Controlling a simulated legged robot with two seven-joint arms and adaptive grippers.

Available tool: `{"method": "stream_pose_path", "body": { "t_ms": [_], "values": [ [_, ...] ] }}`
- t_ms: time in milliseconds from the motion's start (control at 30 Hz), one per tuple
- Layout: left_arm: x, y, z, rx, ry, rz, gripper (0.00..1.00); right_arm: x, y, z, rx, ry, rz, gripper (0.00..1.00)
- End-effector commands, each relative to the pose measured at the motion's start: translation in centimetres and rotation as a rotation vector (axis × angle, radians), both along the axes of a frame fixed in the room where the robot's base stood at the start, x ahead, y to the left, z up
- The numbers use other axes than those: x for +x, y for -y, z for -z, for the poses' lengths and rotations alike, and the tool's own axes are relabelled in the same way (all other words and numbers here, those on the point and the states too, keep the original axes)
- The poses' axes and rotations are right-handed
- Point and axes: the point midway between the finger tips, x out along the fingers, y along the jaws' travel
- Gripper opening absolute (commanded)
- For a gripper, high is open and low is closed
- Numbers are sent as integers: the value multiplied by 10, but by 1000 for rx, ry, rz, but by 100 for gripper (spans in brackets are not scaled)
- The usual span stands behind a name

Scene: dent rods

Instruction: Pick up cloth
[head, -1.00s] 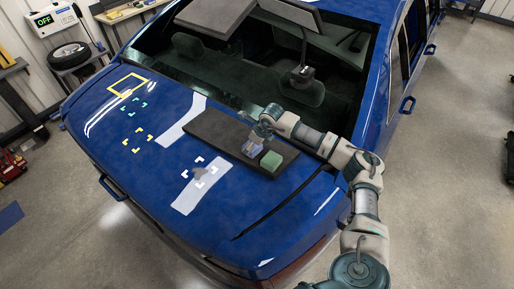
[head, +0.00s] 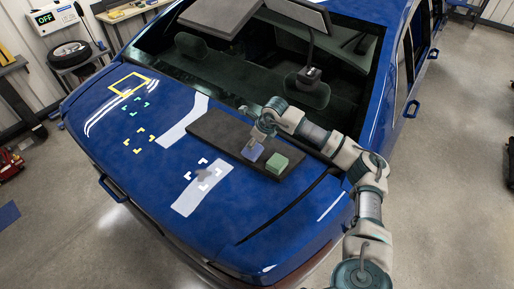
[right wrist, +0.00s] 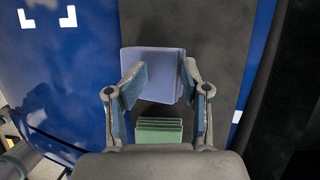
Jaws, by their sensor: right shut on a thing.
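A folded blue-violet cloth (head: 252,152) is at the dark grey tray (head: 212,128) on the blue car's rear deck. It also shows in the right wrist view (right wrist: 155,60). My right gripper (head: 257,138) is over the cloth, with its two fingers at the cloth's left and right edges in the right wrist view (right wrist: 161,82). It is shut on the cloth. I cannot tell whether the cloth is clear of the tray. My left gripper is not in view.
A green stacked block (head: 277,163) stands on the tray just right of the cloth. White strips, corner marks and a yellow frame (head: 130,85) lie on the car's lid. A dark screen (head: 300,14) hangs over the car's rear opening.

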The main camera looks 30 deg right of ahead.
Motion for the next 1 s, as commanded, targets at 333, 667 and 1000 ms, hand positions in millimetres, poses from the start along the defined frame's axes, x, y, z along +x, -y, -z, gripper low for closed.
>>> {"method": "stream_pose_path", "body": {
  "t_ms": [333, 667, 1000],
  "values": [
    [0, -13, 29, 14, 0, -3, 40, -59, -76, 2, 2, -14, -16, 0],
    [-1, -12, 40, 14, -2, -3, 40, -90, -112, -8, 6, -9, -8, 0],
    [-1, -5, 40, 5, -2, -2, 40, -93, -116, -11, 6, -6, -6, 0]
  ]
}}
